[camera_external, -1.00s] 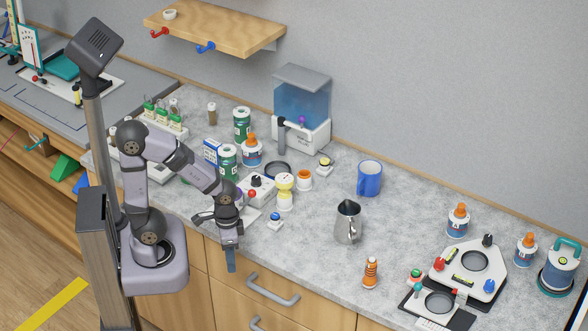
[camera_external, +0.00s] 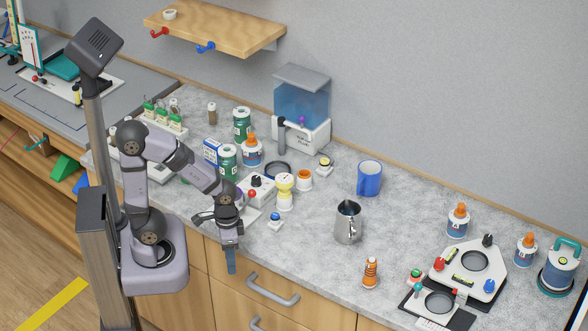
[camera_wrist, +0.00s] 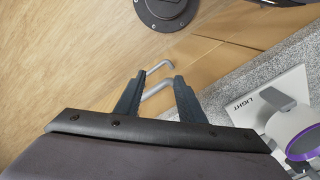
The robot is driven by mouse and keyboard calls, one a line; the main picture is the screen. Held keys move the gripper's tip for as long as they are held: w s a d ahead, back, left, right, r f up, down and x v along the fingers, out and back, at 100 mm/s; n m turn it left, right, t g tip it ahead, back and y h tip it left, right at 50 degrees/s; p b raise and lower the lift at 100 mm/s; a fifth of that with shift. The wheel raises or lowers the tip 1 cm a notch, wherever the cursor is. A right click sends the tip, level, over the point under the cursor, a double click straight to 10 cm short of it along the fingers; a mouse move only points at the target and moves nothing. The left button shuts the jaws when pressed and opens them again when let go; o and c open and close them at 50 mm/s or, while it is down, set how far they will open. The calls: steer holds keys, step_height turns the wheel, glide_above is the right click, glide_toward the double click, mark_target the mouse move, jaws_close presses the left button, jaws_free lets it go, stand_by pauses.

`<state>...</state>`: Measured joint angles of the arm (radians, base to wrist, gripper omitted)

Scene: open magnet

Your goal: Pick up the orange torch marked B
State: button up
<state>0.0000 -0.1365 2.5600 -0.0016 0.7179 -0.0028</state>
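The orange torch (camera_external: 370,272) stands upright near the front edge of the counter, right of the metal jug. It has pale bands; a letter B is too small to read. My gripper (camera_external: 231,264) points down at the counter's front edge, well left of the torch. In the wrist view my gripper (camera_wrist: 159,76) shows two dark fingers apart with nothing between them. The torch is not in the wrist view.
A metal jug (camera_external: 348,222) and a blue mug (camera_external: 369,179) stand mid-counter. A small blue-button device (camera_external: 275,221) sits close to my gripper. A white panel with knobs (camera_external: 470,270) and a dark-based unit (camera_external: 440,302) lie right of the torch. Drawer handles (camera_external: 272,290) are below.

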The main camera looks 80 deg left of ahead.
mark_target(370, 273)
steer(key=shift+o, duration=0.4)
steer(key=shift+w, duration=0.1)
